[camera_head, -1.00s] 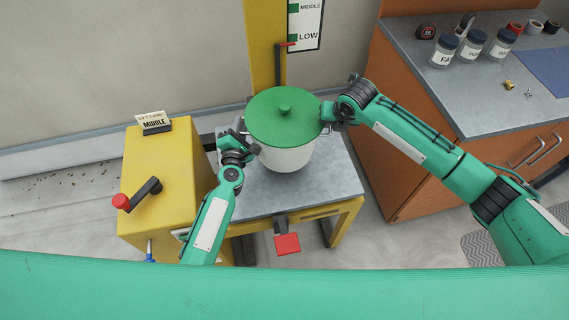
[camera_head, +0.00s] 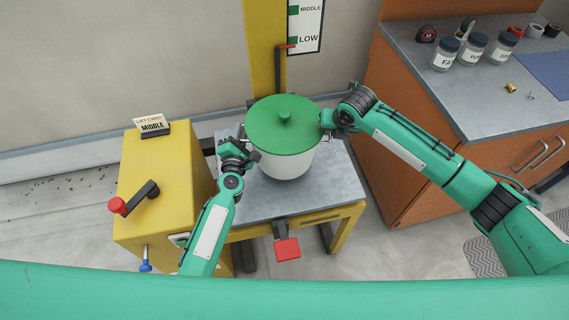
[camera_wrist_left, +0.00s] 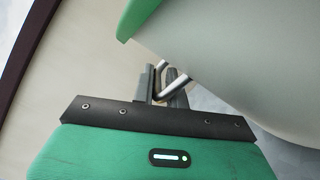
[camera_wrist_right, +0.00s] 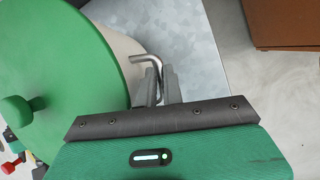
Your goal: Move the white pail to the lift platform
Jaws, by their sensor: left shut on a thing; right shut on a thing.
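The white pail (camera_head: 287,165) with a green lid (camera_head: 284,124) is at the grey lift platform (camera_head: 325,185), over its back middle part. Whether its base touches the platform, I cannot tell. My left gripper (camera_head: 247,152) is at the pail's left side and shut on a metal handle, which shows in the left wrist view (camera_wrist_left: 172,88). My right gripper (camera_head: 327,118) is at the pail's right side and shut on the other metal handle, which shows in the right wrist view (camera_wrist_right: 152,62). The pail looks upright.
A yellow box (camera_head: 160,190) with a red-knobbed crank (camera_head: 135,197) and a card reading MIDDLE (camera_head: 151,125) stands left of the platform. A red pedal (camera_head: 287,248) is at the front. An orange cabinet (camera_head: 395,150) with jars (camera_head: 446,54) on top stands right. A level sign (camera_head: 306,25) hangs behind.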

